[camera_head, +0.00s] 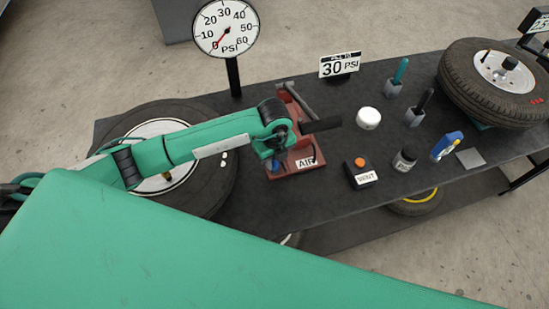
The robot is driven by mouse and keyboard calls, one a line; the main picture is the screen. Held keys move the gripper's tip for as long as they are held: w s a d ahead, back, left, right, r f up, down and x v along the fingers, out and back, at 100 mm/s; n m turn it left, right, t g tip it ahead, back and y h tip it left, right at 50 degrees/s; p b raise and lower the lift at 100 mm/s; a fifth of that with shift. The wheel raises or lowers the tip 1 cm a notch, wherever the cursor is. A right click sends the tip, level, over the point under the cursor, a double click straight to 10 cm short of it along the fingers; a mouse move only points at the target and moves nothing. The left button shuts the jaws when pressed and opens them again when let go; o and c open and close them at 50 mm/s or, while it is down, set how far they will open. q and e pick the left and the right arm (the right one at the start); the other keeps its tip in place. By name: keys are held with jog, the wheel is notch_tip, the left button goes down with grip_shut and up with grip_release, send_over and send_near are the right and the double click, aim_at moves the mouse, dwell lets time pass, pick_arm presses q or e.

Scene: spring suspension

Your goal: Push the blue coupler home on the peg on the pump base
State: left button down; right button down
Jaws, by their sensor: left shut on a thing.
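The red pump base (304,160), with an "AIR" label, stands near the middle of the bench. My left arm reaches in from the left, and my left gripper (275,150) points down over the base's left part. The gripper is shut on the blue coupler (274,165), of which only a small blue bit shows below the wrist. The peg is hidden under the gripper and wrist, so how far the coupler sits on it cannot be told. My right gripper is not in view.
The pump's black handle (321,125) sticks out right of the wrist. A pressure gauge (226,28) stands behind. A "VENT" box (360,172), a white cap (368,118) and a wheel (500,82) are to the right. A tyre (215,185) lies on the left.

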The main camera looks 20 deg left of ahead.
pick_arm(q)
jog(key=shift+f, duration=0.45)
jog(key=c, duration=1.1)
grip_release()
jog(key=shift+r, duration=0.15)
jog(key=shift+r, duration=0.25)
jog(key=shift+r+p, duration=1.25)
jog(key=shift+r, duration=0.5)
jog(key=shift+r+p, duration=0.85)
jog(key=shift+r, duration=0.55)
